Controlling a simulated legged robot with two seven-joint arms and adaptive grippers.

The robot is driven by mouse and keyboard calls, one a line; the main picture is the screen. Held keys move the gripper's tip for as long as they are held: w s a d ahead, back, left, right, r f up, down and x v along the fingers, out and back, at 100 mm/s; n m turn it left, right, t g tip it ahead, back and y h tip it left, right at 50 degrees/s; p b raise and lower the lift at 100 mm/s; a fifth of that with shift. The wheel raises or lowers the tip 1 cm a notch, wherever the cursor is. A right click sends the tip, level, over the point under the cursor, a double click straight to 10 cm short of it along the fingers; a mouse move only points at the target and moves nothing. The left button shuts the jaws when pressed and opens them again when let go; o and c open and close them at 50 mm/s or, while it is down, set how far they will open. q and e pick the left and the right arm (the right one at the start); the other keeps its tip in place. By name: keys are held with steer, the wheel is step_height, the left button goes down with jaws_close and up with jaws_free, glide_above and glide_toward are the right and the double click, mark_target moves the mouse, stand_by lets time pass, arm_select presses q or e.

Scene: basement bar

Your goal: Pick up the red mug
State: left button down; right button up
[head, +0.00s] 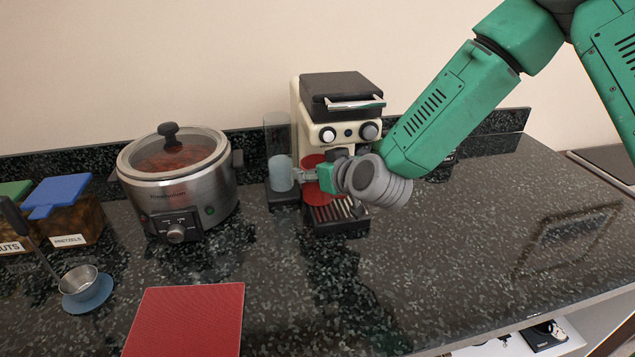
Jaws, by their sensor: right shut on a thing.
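The red mug (313,194) is in front of the cream and black coffee machine (341,86), over its drip tray (337,227). My right gripper (304,175) reaches in from the right and is shut on the red mug. The gripper and wrist hide the middle and right of the mug, so only red parts above and below the fingers show. I cannot tell whether the mug rests on the tray or is slightly raised. My left gripper is not in view.
A slow cooker (185,205) stands left of the coffee machine. Pretzel (75,220) and nut containers are at the far left. A metal scoop (80,280) sits on a blue disc. A red mat (187,320) lies in front. The counter (480,250) on the right is clear.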

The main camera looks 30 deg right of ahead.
steer(key=shift+d, duration=0.3)
steer(key=shift+s+a, duration=0.25)
steer(key=shift+s, duration=0.05)
steer(key=shift+s+a+r, duration=0.1)
steer(key=shift+s, duration=0.6)
steer(key=s, duration=0.6)
steer(key=s+d, duration=0.1)
steer(key=s, duration=0.2)
steer(key=shift+s+b, duration=0.35)
steer(key=shift+s+d+p, duration=0.2)
steer(key=shift+s+p, duration=1.35)
steer(key=shift+p, duration=0.95)
steer(key=shift+s+d+p, duration=0.15)
steer(key=shift+s+p, duration=1.35)
steer(key=shift+p, duration=0.95)
